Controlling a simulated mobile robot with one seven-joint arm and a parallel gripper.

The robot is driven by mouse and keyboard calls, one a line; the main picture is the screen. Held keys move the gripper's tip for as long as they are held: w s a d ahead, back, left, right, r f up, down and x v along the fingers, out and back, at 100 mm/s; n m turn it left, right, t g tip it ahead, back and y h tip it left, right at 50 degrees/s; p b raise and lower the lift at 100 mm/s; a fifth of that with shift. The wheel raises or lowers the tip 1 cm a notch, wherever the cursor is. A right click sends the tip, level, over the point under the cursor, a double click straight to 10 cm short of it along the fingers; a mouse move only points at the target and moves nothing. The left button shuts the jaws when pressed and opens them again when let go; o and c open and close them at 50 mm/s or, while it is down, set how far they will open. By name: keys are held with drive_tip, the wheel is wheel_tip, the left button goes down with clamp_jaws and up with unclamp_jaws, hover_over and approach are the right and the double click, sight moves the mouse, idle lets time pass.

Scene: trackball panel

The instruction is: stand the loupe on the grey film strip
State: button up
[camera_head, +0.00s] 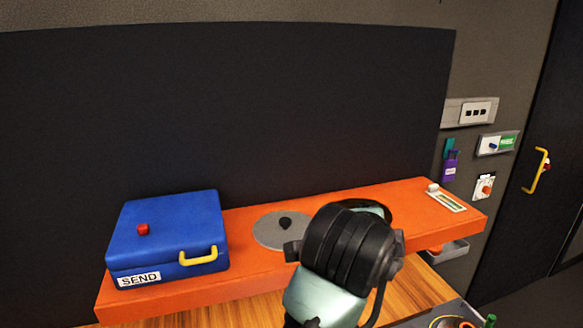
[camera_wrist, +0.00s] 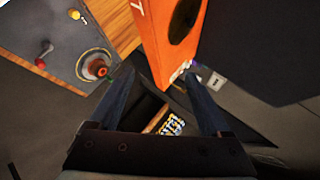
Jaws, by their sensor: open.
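My gripper (camera_wrist: 159,76) is open in the wrist view, with nothing between its two fingers. In the head view my dark wrist hides the fingers. A small pale strip with dark frames (camera_head: 447,202) lies at the right end of the orange shelf; it may be the film strip. A small white knob-like piece (camera_head: 433,188) is beside its far end. I cannot make out the loupe for certain in either view. In the wrist view the shelf's end is just beyond the fingertips, and small pale items there are too blurred to name.
The orange shelf (camera_head: 300,268) carries a blue SEND box (camera_head: 165,238) and a grey disc with a black knob (camera_head: 268,231). A grey bin (camera_head: 449,250) is under its right end. A grey panel with a red lever (camera_wrist: 41,62) and round fitting (camera_wrist: 97,67) lies left in the wrist view.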

drive_tip(key=s+a+r+n+t+h, duration=0.1)
drive_tip(key=s+a+r+n+t, duration=0.35)
drive_tip(key=r, duration=0.75)
drive_tip(key=s+a+r+n+t, duration=0.1)
drive_tip(key=s+r+n+t, duration=0.1)
drive_tip(key=r+n+t, duration=0.7)
drive_tip(key=s+a+r+n+t+y, duration=0.4)
drive_tip(key=s+a+r+n+y, duration=0.2)
drive_tip(key=s+r, duration=0.4)
drive_tip(key=shift+a+r, duration=0.2)
drive_tip(key=shift+a, duration=0.6)
drive_tip(key=shift+n, duration=0.25)
